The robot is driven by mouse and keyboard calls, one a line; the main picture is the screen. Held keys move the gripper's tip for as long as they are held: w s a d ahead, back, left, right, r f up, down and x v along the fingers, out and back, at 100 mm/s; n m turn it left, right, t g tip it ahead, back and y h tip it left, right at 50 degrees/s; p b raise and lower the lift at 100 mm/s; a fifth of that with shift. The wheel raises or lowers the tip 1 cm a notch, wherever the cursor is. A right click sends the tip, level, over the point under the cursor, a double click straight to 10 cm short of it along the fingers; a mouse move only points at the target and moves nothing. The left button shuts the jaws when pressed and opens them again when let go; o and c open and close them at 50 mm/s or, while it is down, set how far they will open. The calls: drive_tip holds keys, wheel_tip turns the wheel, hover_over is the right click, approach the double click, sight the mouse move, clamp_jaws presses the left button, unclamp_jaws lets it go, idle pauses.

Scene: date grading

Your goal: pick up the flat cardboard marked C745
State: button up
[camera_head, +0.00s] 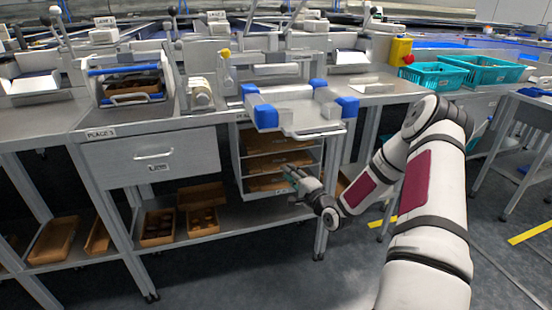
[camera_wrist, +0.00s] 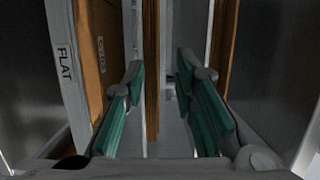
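Brown flat cardboard (camera_head: 279,161) lies on the shelves of a grey rack (camera_head: 236,160) under the bench. In the wrist view, which is turned on its side, a cardboard face with a small white label (camera_wrist: 101,54) stands left of my gripper (camera_wrist: 160,72); I cannot read the label surely. A grey shelf edge marked FLAT (camera_wrist: 65,64) is beside it. My gripper, also in the head view (camera_head: 290,174), is open with green finger pads. A thin brown edge (camera_wrist: 151,75) shows between the fingers, beyond them or level with them; contact cannot be told.
A grey drawer (camera_head: 153,155) is left of the rack. Brown open boxes (camera_head: 157,228) stand on the low shelf. Floor right of the rack is mostly clear.

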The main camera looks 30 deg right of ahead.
drive_tip(key=w, duration=0.3)
drive_tip(key=shift+f+b, duration=0.15)
drive_tip(key=shift+b, duration=0.25)
clamp_jaws()
